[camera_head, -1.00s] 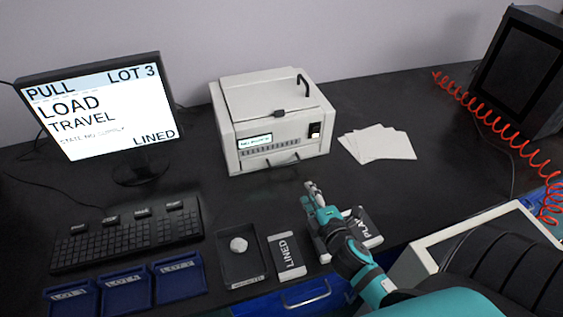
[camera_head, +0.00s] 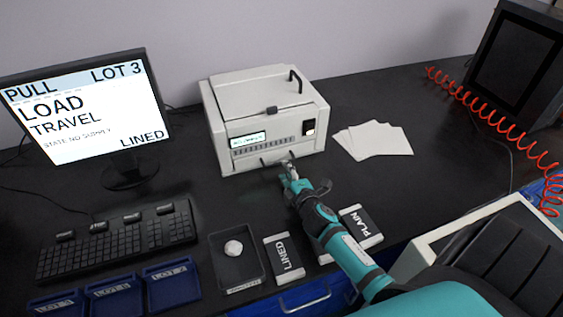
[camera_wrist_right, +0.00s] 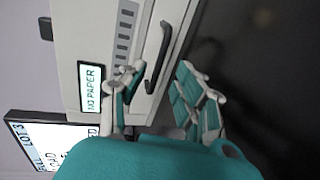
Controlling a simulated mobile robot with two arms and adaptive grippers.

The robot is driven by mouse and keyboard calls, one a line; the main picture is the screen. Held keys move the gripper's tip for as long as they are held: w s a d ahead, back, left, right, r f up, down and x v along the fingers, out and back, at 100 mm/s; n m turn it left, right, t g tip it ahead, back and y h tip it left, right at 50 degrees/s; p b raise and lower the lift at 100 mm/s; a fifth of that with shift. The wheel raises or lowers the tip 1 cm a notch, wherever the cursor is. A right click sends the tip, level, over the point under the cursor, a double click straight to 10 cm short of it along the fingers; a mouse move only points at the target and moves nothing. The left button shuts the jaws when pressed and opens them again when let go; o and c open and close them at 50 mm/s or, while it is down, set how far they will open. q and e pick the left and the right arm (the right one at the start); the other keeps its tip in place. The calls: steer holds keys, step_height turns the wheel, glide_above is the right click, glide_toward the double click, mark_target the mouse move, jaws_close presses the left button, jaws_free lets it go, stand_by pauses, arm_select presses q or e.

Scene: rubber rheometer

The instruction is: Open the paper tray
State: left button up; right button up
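The white printer-like machine (camera_head: 265,100) stands at the back of the black bench. Its paper tray is flush in the lower front, with a dark bar handle (camera_wrist_right: 160,55) in the right wrist view. The small display reads "NO PAPER" (camera_wrist_right: 91,87). My right gripper (camera_head: 286,167) is just in front of the tray handle. In the right wrist view the gripper (camera_wrist_right: 160,76) is open, its fingers apart on either side of the near end of the handle. Whether either finger touches the handle cannot be told. My left gripper is not in view.
Loose white sheets (camera_head: 374,141) lie right of the machine. The LINED box (camera_head: 284,258) and PLAIN box (camera_head: 361,226) lie near the front edge, with a black tray (camera_head: 236,270) beside them. A monitor (camera_head: 90,110) and keyboard (camera_head: 118,240) stand left. A red coiled hose (camera_head: 490,120) runs right.

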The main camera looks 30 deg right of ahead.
steer(key=x, duration=0.5)
steer(key=shift+w+d+f, duration=0.1)
steer(key=shift+w, duration=0.2)
jaws_close()
